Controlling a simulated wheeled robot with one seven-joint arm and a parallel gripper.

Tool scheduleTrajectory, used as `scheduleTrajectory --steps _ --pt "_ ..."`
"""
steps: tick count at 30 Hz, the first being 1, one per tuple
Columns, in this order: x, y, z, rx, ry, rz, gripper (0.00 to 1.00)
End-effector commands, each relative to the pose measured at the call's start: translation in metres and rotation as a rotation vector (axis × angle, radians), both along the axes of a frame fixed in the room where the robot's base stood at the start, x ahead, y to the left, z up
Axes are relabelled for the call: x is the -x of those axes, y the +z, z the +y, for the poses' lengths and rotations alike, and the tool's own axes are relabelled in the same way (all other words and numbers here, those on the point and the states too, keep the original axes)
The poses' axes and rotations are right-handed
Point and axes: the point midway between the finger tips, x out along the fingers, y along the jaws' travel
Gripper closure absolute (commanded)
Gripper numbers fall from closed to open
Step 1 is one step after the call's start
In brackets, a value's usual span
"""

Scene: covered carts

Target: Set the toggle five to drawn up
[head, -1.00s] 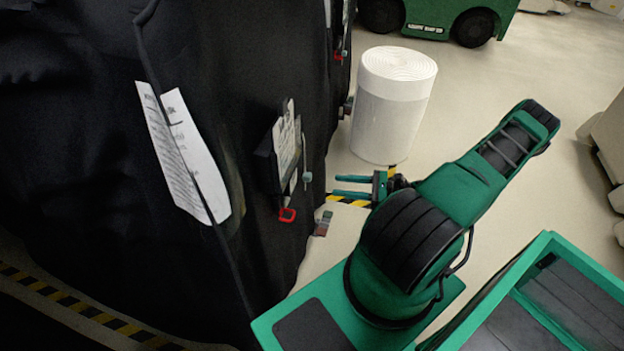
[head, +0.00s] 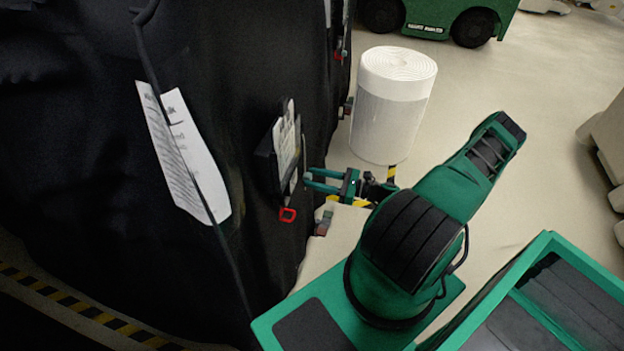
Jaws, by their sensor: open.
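My gripper (head: 308,180) is open, its two green fingers pointing left at the covered cart's side. The fingertips are beside the right edge of a dark holder (head: 264,165) with papers on the black cover. A small grey knob that showed there earlier is now hidden at the fingertips; I cannot tell whether they touch it. A red ring (head: 288,214) hangs just below the holder, under and left of the fingers. I can read no number on any fitting, so I cannot tell which is toggle five.
The black covered cart (head: 90,130) fills the left, with white sheets (head: 190,160) on it. A white roll (head: 392,105) stands behind my gripper. A green vehicle (head: 440,20) is at the back. Open floor lies to the right.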

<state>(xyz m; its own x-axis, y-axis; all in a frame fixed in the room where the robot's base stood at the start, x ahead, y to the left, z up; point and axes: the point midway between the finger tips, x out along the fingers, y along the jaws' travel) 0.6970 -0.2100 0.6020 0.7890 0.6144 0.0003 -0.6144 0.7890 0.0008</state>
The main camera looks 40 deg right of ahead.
Motion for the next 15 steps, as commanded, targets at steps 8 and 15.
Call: scheduleTrajectory --steps 8,15 --pt "-0.0054 -0.0004 0.0045 0.001 -0.001 0.001 0.59" --pt "-0.0052 -0.0004 0.0043 0.001 0.000 0.001 0.86"
